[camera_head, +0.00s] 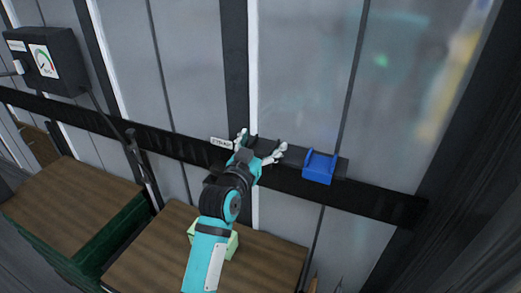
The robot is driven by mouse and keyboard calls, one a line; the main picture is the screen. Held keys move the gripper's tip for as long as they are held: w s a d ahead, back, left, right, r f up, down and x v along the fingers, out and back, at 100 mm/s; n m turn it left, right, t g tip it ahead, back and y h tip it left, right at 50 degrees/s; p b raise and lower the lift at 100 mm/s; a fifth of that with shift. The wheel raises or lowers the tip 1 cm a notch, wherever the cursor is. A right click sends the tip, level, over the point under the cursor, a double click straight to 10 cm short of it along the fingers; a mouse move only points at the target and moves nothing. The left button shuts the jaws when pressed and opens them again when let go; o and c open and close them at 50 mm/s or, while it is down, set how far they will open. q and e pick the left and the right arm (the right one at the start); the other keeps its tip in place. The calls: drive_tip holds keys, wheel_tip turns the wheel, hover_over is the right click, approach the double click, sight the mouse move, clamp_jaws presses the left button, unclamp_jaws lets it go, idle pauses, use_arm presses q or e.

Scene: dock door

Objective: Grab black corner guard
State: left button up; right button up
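The black corner guard (266,144) appears as a dark piece on the narrow black ledge at the upper middle, hard to tell apart from the ledge. My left gripper (260,146), on its teal arm, is at the ledge with its pale fingers spread apart, one on each side of the dark piece. I cannot tell whether the fingers touch it. The gripper hides part of it. My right gripper is not in view.
A blue guard-like piece (319,167) sits on the ledge to the right. A black box with a gauge (45,60) hangs at far left. Below are brown wooden tops (70,207) and a pale green object (231,244) partly behind my arm.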

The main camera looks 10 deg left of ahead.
use_arm(q)
drive_tip(key=c, duration=0.9)
